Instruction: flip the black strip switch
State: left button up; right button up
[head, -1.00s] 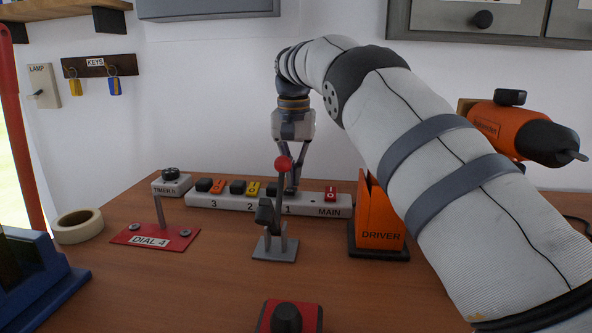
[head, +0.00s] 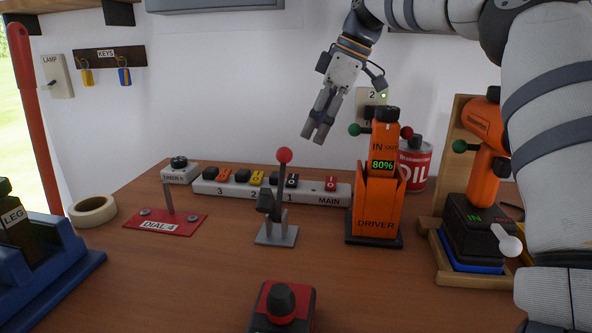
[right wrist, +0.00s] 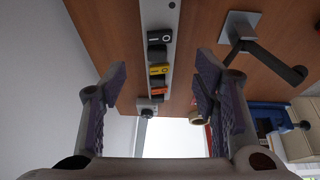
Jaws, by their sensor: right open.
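The white power strip (head: 225,189) lies along the back of the table, with plugs and coloured rocker switches on top. The black switch (head: 292,180) sits near label 1, left of the red MAIN switch (head: 331,183). It also shows in the right wrist view (right wrist: 160,36) with an O mark; its tilt is hard to tell. The yellow switch (head: 257,178) and orange switch (head: 219,186) are further left. My right gripper (head: 318,135) is open and empty, in the air above the strip, not touching it. My left gripper is not in view.
A lever with a red knob (head: 284,156) stands in front of the strip. The orange DRIVER holder (head: 376,212) is right of the strip; the red oil can (head: 415,168) is behind it. The DIAL 4 plate (head: 165,221) is at left. A black-knobbed red box (head: 282,306) is in front.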

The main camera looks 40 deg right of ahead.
aim_at(292, 179)
jog(key=x, duration=1.1)
jog(key=shift+w+f, duration=0.1)
jog(key=shift+f, duration=0.3)
jog(key=shift+r, duration=0.1)
jog(key=c, duration=1.2)
